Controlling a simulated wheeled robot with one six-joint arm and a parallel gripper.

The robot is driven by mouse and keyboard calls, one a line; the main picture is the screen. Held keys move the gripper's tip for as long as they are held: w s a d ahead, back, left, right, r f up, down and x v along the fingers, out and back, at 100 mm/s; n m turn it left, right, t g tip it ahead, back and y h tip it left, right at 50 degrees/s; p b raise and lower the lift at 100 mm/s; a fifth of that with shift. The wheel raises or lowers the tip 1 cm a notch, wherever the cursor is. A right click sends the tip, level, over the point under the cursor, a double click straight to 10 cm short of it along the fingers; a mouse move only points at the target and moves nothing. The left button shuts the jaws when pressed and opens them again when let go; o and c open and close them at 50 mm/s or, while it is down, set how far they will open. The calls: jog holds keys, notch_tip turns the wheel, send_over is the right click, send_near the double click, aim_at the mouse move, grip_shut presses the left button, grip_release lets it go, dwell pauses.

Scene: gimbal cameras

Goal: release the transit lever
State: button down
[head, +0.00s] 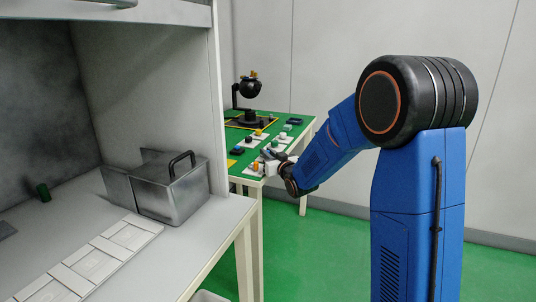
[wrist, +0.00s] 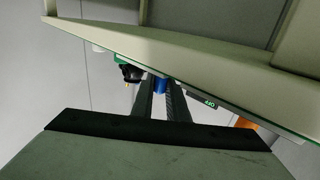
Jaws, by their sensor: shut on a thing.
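My gripper (head: 270,157) is at the front right corner of the green-topped table, low over the small devices there. In the wrist view my gripper's two dark fingers (wrist: 160,88) are close together, with a small blue part (wrist: 160,84) showing between their tips. I cannot tell for sure whether this blue part is the transit lever. The ball-shaped black gimbal camera (head: 250,87) stands on its arm at the back of the table, apart from my gripper. The contact at my fingertips is too small to see in the head view.
The green table (head: 300,133) carries several small devices, among them an orange knob (head: 256,166) and a dark blue box (head: 294,121). A grey metal box with a handle (head: 172,187) stands on the pale bench at left. The green floor (head: 330,255) right of the bench is clear.

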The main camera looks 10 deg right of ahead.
jog(key=c, duration=1.7)
grip_release()
jog(key=shift+c, duration=0.2)
jog(key=shift+s, duration=0.1)
jog(key=v, duration=1.7)
jog(key=shift+s, duration=0.15)
jog(key=s+d+f+m+g+h, duration=0.1)
jog(key=s+g, duration=0.5)
jog(key=s, duration=1.3)
jog(key=s+d+f+m+g+h, duration=0.1)
jog(key=s+f+g, duration=0.3)
jog(key=s, duration=1.5)
jog(key=g+h, duration=0.1)
jog(key=g, duration=0.1)
jog(key=shift+d+g+h, duration=0.35)
jog(key=shift+g+h, duration=0.05)
